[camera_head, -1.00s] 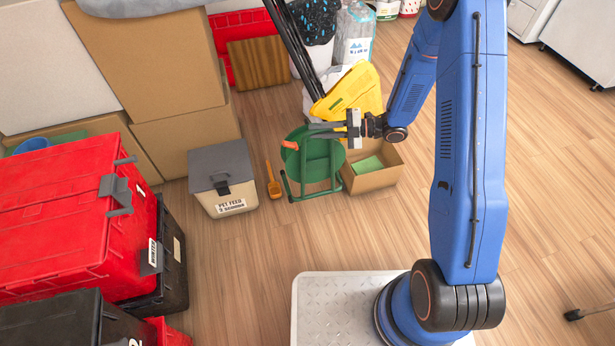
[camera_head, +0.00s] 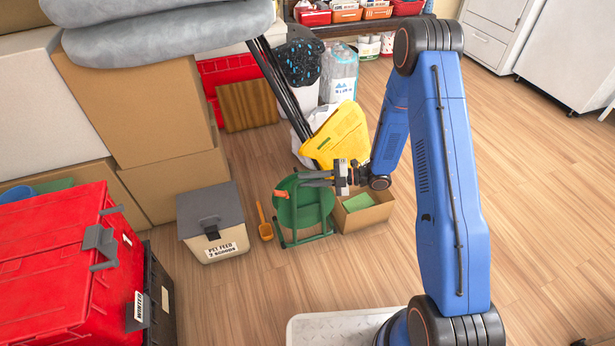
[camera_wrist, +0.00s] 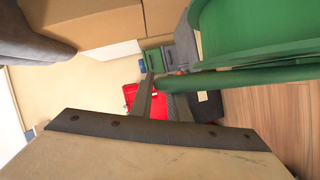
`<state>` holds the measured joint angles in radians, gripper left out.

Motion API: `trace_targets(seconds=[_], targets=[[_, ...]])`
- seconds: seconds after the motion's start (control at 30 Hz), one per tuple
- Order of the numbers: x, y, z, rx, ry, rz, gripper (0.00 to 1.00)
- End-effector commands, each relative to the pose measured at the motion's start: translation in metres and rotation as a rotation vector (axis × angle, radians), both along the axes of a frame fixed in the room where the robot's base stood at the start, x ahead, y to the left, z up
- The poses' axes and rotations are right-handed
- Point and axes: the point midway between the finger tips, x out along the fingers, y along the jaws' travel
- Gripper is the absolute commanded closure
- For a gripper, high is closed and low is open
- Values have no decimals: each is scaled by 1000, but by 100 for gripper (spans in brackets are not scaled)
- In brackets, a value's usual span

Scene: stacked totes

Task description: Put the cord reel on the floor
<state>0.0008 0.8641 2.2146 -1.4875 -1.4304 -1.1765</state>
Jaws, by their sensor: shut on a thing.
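The cord reel (camera_head: 312,205) is green with a tube frame and an orange handle. It is in the middle of the head view, between the pet feed bin and a small open carton. My gripper (camera_head: 308,179) is at the reel's upper part, shut on it. In the wrist view my gripper's fingers (camera_wrist: 155,97) meet a green tube of the reel (camera_wrist: 255,78). The wood floor (camera_head: 265,290) lies below. The frame's feet look close to the floor, but I cannot tell whether they touch it.
The pet feed bin (camera_head: 212,222) and an orange scoop (camera_head: 264,222) are left of the reel. A small carton (camera_head: 364,216) with a green thing inside is close on the right. Red totes (camera_head: 60,265) are at the left. Floor in front is clear.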

Motion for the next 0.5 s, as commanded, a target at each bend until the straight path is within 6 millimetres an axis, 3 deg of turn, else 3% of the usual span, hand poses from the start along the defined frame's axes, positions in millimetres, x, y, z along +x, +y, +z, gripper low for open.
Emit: trace_targets(seconds=[0.27,0.5], targets=[[1,0,-6,3,-1,0,100],[1,0,-27,3,0,0,100]])
